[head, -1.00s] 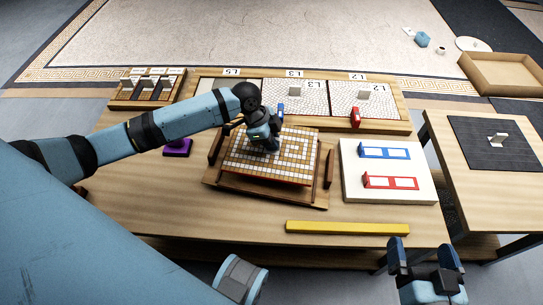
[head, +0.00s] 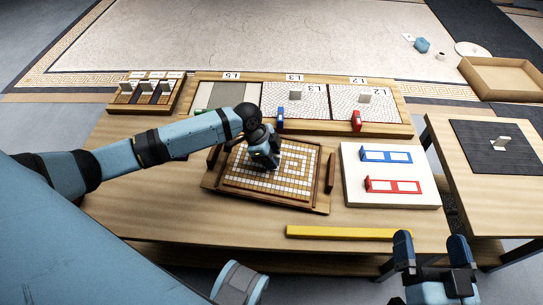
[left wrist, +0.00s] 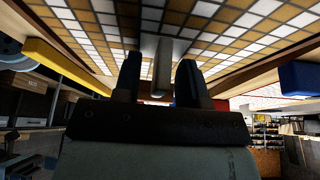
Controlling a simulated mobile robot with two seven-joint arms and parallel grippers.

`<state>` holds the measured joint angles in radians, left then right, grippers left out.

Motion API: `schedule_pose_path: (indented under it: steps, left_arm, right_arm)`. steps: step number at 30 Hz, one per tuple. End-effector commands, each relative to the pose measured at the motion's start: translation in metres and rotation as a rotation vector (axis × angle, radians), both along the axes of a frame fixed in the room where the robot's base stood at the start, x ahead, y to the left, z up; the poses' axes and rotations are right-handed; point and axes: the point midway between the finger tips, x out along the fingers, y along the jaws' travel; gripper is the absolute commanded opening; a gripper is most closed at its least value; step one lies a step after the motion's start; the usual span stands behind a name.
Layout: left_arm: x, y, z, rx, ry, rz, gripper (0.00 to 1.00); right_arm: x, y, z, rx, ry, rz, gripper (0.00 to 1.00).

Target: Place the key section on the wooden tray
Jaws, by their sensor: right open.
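The key section (head: 296,163) is a square mosaic panel with a white and ochre key pattern. It lies level over the wooden tray (head: 262,197), between the tray's side rails, at or very near its floor; exact contact cannot be told. My left gripper (head: 266,158) is over its middle, its fingers on either side of the panel's upright grey handle. In the left wrist view the handle (left wrist: 163,70) shows between the two dark fingertips, with the mosaic above. My arm hides part of the panel. My right gripper (head: 436,245) is open and empty past the table's front right.
A yellow bar (head: 340,232) lies along the front edge. A white board (head: 392,198) with blue and red frames is right of the tray. Behind stand a panel rack (head: 300,126) with labelled sections and a small wooden rack (head: 120,106). A side table (head: 478,190) is at right.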

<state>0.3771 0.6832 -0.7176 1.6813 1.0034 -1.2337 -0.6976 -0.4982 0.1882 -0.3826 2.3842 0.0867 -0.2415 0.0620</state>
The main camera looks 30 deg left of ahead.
Motion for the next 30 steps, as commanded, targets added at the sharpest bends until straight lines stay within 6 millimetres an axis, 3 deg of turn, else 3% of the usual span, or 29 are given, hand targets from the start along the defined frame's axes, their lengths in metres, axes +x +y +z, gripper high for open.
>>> schedule_pose_path:
  steps: [6,11,14,21,27,30]
  left_arm:
    - [0.000,0.001,0.004,0.000,-0.001,0.000,0.38]
    - [-0.002,0.009,0.025,0.001,-0.002,0.001,0.38]
    - [-0.004,0.018,0.046,0.002,-0.002,0.001,0.38]
    - [-0.010,0.035,0.091,0.002,-0.002,0.000,0.38]
    - [-0.013,0.042,0.109,-0.002,-0.001,0.000,0.38]
    - [-0.019,0.033,0.105,-0.017,-0.010,0.010,0.38]
  right_arm:
    - [-0.001,0.000,-0.001,-0.002,0.008,-0.001,1.00]
    - [-0.002,-0.002,-0.003,-0.026,0.044,-0.008,1.00]
    - [-0.003,-0.008,-0.027,-0.066,0.131,-0.029,1.00]
    - [-0.008,-0.021,-0.051,-0.142,0.243,-0.049,1.00]
    - [-0.012,-0.026,-0.064,-0.173,0.293,-0.057,1.00]
    - [-0.013,-0.027,-0.066,-0.178,0.301,-0.057,1.00]
